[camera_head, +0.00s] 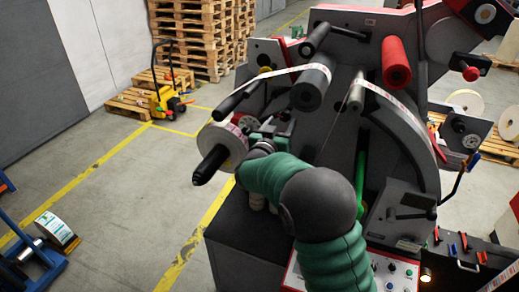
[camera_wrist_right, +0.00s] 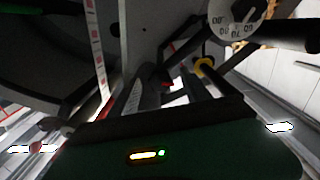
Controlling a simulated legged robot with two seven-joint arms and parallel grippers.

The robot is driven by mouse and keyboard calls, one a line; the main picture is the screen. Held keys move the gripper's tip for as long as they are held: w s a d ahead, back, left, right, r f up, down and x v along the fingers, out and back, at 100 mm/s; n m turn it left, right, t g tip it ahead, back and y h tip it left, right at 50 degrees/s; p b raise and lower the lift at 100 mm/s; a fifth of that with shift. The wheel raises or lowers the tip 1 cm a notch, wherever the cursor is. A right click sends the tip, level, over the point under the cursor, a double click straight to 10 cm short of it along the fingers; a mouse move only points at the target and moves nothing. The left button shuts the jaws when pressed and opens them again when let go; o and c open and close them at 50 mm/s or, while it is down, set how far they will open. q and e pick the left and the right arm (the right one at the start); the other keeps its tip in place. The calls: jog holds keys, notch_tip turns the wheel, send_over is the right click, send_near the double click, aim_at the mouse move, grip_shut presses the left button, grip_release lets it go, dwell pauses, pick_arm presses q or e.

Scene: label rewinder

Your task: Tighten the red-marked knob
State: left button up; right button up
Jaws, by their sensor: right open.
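My right arm comes up from the bottom of the head view, and its gripper (camera_head: 262,136) is at the label machine's left side, just right of the white label roll (camera_head: 223,147). Its fingertips are partly hidden by the wrist. In the right wrist view my open right gripper (camera_wrist_right: 168,82) has a small red patch (camera_wrist_right: 166,84) between its dark fingers. This may be the red mark of the knob, but the knob's outline is too dark to make out. Contact cannot be told. My left gripper is not in view.
A numbered dial (camera_wrist_right: 236,22) and a yellow ring (camera_wrist_right: 205,65) are close by in the wrist view. A black roller (camera_head: 311,87), a red roller (camera_head: 396,62) and a label web (camera_head: 285,74) are above the arm. A control panel (camera_head: 392,270) is below right.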

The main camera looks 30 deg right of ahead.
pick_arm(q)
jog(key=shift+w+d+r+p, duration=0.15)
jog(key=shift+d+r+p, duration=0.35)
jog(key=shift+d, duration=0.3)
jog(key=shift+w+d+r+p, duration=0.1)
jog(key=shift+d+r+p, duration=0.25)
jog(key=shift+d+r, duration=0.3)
pick_arm(e)
jog(key=v, duration=1.5)
jog(key=shift+s+f, duration=0.25)
jog(key=shift+s, duration=0.35)
